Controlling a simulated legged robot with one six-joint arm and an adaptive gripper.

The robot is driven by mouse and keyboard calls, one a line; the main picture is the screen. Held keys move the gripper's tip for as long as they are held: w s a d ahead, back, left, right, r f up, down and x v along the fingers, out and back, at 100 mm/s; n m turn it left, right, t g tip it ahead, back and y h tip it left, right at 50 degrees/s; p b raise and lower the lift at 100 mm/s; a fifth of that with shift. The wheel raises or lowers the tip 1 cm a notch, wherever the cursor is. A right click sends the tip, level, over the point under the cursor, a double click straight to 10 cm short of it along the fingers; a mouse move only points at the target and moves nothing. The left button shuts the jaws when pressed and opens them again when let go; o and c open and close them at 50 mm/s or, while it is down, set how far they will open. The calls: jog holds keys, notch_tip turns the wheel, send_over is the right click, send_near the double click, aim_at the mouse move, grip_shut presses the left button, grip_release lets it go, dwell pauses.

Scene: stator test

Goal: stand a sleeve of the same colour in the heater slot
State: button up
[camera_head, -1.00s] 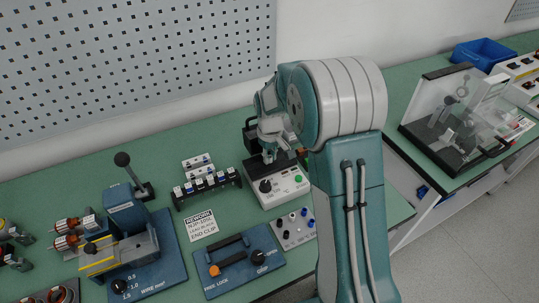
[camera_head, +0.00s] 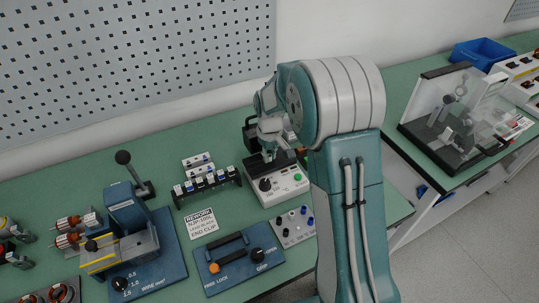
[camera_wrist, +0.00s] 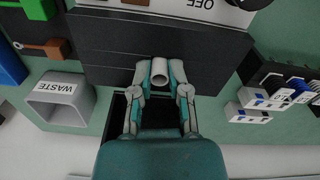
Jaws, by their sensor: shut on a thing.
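My gripper (camera_wrist: 160,76) is shut on a white sleeve (camera_wrist: 159,65), a short tube held between the two fingertips over a dark slab in the wrist view. The slab is the top of the heater (camera_wrist: 100,45), whose pale panel reads "OFF" at the upper edge. In the head view the heater (camera_head: 284,187) has a black knob and a green button, and my gripper (camera_head: 268,157) is at its black rear part. The fingers and sleeve hide the slot, so I cannot tell whether the sleeve is in it. A small tray (camera_head: 283,238) holds dark, blue and white sleeves.
A black rack (camera_head: 210,189) with blue and white pieces stands left of the heater; a card (camera_head: 202,223) reading "REWORK" lies in front of it. A grey "WASTE" bin (camera_wrist: 62,100) stands beside the heater. A blue lock fixture (camera_head: 238,262) is nearer.

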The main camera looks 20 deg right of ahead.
jog(key=shift+s+f, duration=0.3)
jog(key=shift+f, duration=0.4)
jog(key=o, duration=0.9)
jog(key=shift+w+f, duration=0.1)
jog(key=shift+c, duration=0.2)
notch_tip(320, 180, up, 12)
jog(key=shift+w+r, duration=0.2)
jog(key=shift+r, duration=0.05)
